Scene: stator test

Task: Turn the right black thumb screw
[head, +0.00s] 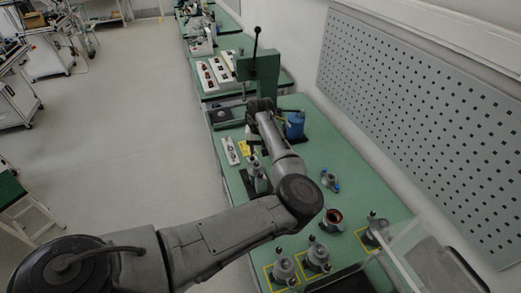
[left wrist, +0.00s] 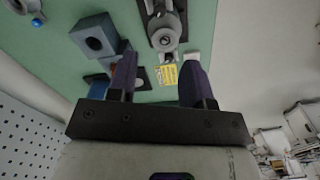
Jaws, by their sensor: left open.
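I cannot make out the black thumb screws for certain in either view. A grey metal fixture on a black base (head: 258,178) stands on the green bench, partly beside my forearm. A fixture with a round grey part (left wrist: 164,38) on a black plate shows beyond my fingers in the left wrist view. My left gripper (head: 262,104) is over the bench by the green press, its tips hard to see there. In the left wrist view my left gripper (left wrist: 160,65) has its fingers wide apart with nothing held. My right gripper is not in view.
A green press with a black lever (head: 262,68) stands beyond my left gripper, a blue container (head: 295,124) to its right. A blue-grey block (left wrist: 96,36) and a yellow label (left wrist: 167,75) show near my fingers. Several grey motor parts (head: 318,256) stand at the near end. A perforated wall (head: 420,110) bounds the right.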

